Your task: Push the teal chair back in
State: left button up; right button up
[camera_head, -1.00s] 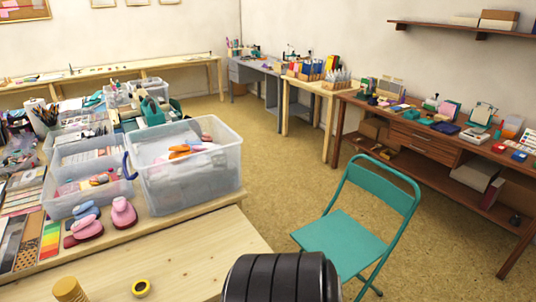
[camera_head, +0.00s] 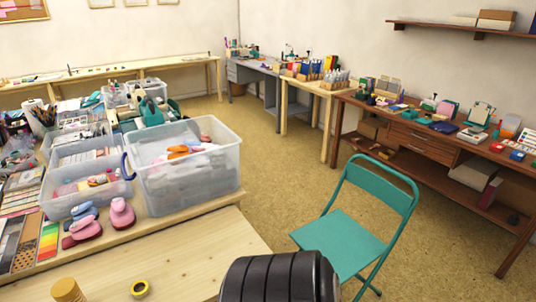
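The teal chair (camera_head: 340,243) is a folding chair with a flat seat and an open tube backrest. It stands upright on the floor, right of the pale wooden table (camera_head: 190,262), with its backrest on the side away from that table. A gap of floor shows between its seat and the table's edge. A black ribbed part at the bottom middle, probably mine, hides some of the table edge and the chair's lower near side. Neither of my grippers is in view.
The brown desk (camera_head: 460,155) stands behind the chair at right. Open floor (camera_head: 270,150) lies between.

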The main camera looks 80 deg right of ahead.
aim_at(350, 247)
jog(key=z, duration=3.3)
jog(key=i+l+u, duration=0.1)
jog(key=u, duration=0.25)
jog(key=l+u, duration=0.1)
jog(key=u, duration=0.2)
jog(key=i+l+u, duration=0.1)
jog(key=u, duration=0.25)
jog(key=l+u, duration=0.55)
jog(key=l, duration=1.85)
jog(key=l+u, duration=0.2)
jog(key=l, duration=0.3)
jog(key=l+u, duration=0.25)
jog(key=l, duration=0.3)
jog(key=k+l+u, duration=0.2)
jog(key=l, duration=0.3)
jog(key=l+u, duration=0.2)
jog(key=l, duration=0.35)
jog(key=k+l+u, duration=0.1)
jog(key=l+u, duration=0.15)
jog(key=l, duration=0.25)
jog(key=i+l+u, duration=0.1)
jog(key=l+u, duration=0.35)
jog(key=l, duration=0.15)
jog(key=l+u, duration=0.5)
jog(key=k+l+u, duration=0.1)
jog(key=l+u, duration=0.35)
jog(key=l, duration=0.2)
